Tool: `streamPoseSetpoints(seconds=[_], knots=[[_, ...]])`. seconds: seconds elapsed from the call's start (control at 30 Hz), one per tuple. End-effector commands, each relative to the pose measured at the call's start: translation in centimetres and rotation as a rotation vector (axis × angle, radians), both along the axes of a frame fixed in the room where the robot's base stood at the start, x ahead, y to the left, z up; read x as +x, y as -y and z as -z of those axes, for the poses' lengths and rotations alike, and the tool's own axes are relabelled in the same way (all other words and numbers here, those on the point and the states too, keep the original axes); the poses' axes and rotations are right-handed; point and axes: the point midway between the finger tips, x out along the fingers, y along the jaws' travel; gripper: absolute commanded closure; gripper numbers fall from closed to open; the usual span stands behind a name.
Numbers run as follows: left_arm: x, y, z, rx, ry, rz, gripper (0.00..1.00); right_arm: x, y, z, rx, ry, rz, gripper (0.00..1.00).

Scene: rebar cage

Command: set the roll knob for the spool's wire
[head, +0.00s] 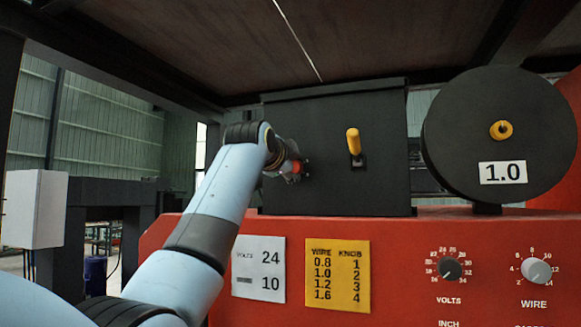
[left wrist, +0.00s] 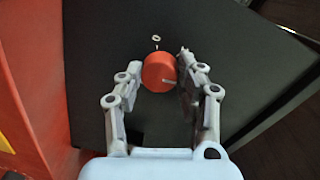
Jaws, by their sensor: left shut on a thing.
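The red roll knob (left wrist: 158,71) is on a face of the black feeder box (head: 370,185). Its white pointer line points to the right in the left wrist view. One small pale mark shows above the knob; I cannot read it surely. My left gripper (left wrist: 160,68) has its fingers on both sides of the knob and is shut on it. In the head view, my left gripper (head: 287,168) is at the box's left side. The black spool (head: 455,125) carries a label (head: 503,172) reading 1.0. The yellow chart (head: 337,277) pairs wire 0.8, 1.0, 1.2, 1.6 with knob 1, 2, 3, 4.
A yellow lever (head: 353,141) stands on the box front. The red panel (head: 400,235) has a black volts knob (head: 449,269), a grey wire knob (head: 537,270) and a white card (head: 258,270) reading volts 24 and 10. A dark ceiling hangs low overhead.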

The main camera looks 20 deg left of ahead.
Motion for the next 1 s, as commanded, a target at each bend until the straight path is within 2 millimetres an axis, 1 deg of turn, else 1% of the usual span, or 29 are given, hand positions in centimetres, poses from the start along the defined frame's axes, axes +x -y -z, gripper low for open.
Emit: streamPoseSetpoints(seconds=[0.13,0.3,0.83,0.87,1.0], knots=[[0.01,0.03,0.03,0.069,0.002,0.0,0.95,0.01,-0.02,-0.01,0.0,0.0,0.0,0.6],[0.01,0.05,0.03,0.116,0.004,0.0,0.95,0.01,-0.02,-0.01,0.0,0.0,0.0,0.6],[0.01,0.07,0.04,0.137,0.004,0.001,0.95,0.01,-0.02,-0.01,0.0,0.0,0.0,0.6],[0.01,0.07,0.04,0.137,0.004,0.001,0.61,0.01,-0.02,-0.01,0.0,0.0,0.0,0.6],[0.01,0.06,0.03,0.137,0.004,0.001,0.42,0.01,-0.02,-0.01,0.0,0.0,0.0,0.6]])
